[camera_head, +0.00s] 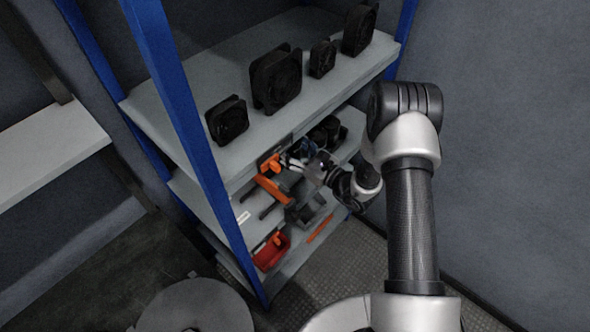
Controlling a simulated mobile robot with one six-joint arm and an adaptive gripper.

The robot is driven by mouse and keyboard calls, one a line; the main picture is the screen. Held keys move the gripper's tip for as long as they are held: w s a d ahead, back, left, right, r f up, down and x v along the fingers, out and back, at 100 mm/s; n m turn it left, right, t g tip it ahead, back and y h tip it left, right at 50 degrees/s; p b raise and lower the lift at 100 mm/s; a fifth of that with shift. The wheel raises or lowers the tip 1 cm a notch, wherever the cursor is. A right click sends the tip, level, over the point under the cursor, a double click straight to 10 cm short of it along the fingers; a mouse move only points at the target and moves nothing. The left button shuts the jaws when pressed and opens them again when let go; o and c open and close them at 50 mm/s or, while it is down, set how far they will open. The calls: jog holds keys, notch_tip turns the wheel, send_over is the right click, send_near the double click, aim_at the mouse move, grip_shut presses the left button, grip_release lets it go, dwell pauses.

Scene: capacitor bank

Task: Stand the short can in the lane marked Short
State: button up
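My gripper (304,166) is small in the camera_head view, at the front of the middle shelf (243,196), reaching in from the right. Its fingers are too small to tell whether they are open or shut. A dark bluish object (305,147) is just behind the fingertips; I cannot tell whether it is held. Several dark round can-like shapes (327,133) stand deeper on the shelf, to the right. I cannot tell which is the short can. A white label (243,217) shows at the left on the shelf front, its text unreadable. No lane marked Short can be made out.
Several black fans (275,80) stand on the upper shelf (170,118), which hides much of the space below. Orange-and-black tools (272,188) are left of my gripper. A red bin (271,252) is lower down. A blue post (190,125) stands at the front left.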

notch_tip(320, 180, down, 9)
jog(key=b, duration=0.2)
jog(key=shift+f+b, duration=0.15)
jog(key=shift+b, duration=0.2)
jog(key=shift+f, duration=0.2)
jog(key=o, duration=1.6)
jog(key=shift+r, duration=0.25)
jog(key=p+v, duration=0.2)
jog(key=v, duration=1)
jog(key=shift+f, duration=0.1)
